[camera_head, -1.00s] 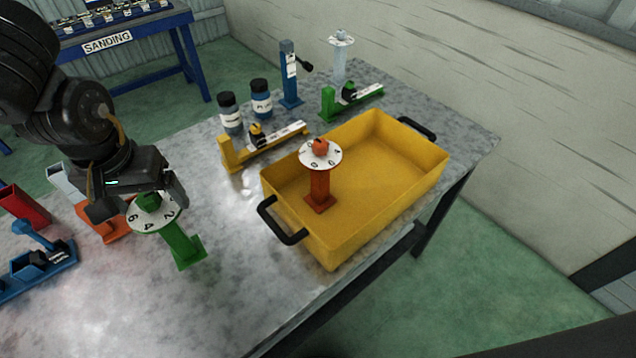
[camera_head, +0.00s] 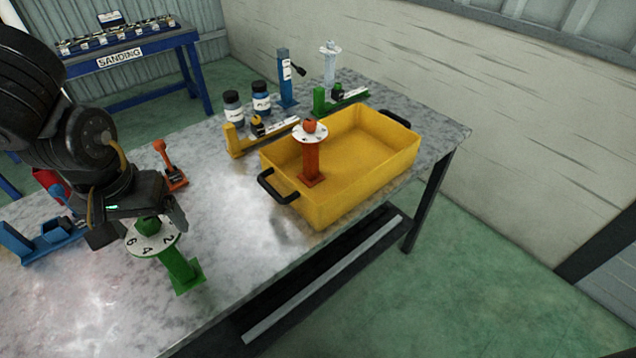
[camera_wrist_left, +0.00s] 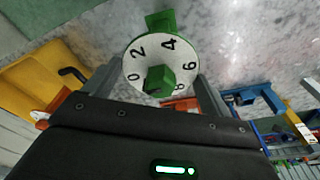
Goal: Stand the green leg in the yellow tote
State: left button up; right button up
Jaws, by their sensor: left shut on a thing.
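The green leg (camera_head: 178,266) has a white numbered disc and a green knob on top. My left gripper (camera_head: 150,222) is shut on its knob, and the leg hangs slightly tilted over the near part of the table. Whether its foot touches the table is hard to tell. In the left wrist view the disc (camera_wrist_left: 178,50) of the leg lies between the fingers of my left gripper (camera_wrist_left: 158,82). The yellow tote (camera_head: 345,207) stands to the right, with an orange leg (camera_head: 311,160) upright inside near its left end. My right gripper is not in view.
Behind the tote stand two dark-capped jars (camera_head: 232,110), a yellow fixture (camera_head: 236,143), a blue post (camera_head: 284,80), a green fixture (camera_head: 320,100) and a pale leg (camera_head: 330,65). An orange tool (camera_head: 170,168) and a blue fixture (camera_head: 42,240) lie left. The tote's right half is empty.

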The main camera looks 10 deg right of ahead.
aim_at(368, 153)
jog(key=z, duration=0.7)
